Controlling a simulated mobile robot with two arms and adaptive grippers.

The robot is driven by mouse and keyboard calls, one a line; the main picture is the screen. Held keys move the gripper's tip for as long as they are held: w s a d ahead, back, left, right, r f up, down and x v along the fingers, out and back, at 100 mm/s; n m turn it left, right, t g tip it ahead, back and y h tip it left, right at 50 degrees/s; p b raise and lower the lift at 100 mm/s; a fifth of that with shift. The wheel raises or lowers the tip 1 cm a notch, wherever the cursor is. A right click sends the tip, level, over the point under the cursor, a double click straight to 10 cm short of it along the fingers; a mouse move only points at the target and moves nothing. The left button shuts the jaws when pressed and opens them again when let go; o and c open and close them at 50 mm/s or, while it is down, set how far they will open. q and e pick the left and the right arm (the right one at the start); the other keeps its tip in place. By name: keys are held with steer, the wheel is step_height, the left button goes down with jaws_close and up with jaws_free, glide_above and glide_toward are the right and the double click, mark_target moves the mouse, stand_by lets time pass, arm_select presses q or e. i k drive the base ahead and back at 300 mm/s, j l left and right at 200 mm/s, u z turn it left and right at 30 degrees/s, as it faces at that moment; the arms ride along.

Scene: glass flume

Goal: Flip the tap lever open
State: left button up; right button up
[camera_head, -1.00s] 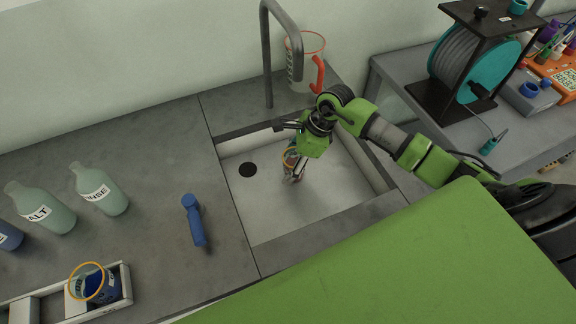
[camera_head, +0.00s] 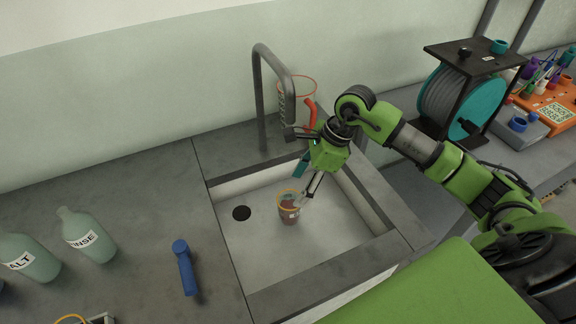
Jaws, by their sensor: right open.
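The grey tap (camera_head: 262,100) arches over the back of the sink (camera_head: 260,250). A small cup with an orange rim (camera_head: 288,212) and reddish-brown contents or body stands in the sink. My right gripper (camera_head: 308,196) is open, its fingers at the cup's right side; I cannot tell whether they touch it. My right gripper is well away from the blue lever. My left gripper is out of view.
A clear jug with a red handle (camera_head: 310,113) stands behind the sink by the tap. Labelled bottles (camera_head: 88,236) stand on the left counter. A hose reel (camera_head: 450,100) and an orange rack (camera_head: 553,108) are on the right bench. The counter around the blue lever is clear.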

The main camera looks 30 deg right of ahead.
mark_target(181, 248)
steer(key=k, duration=1.5)
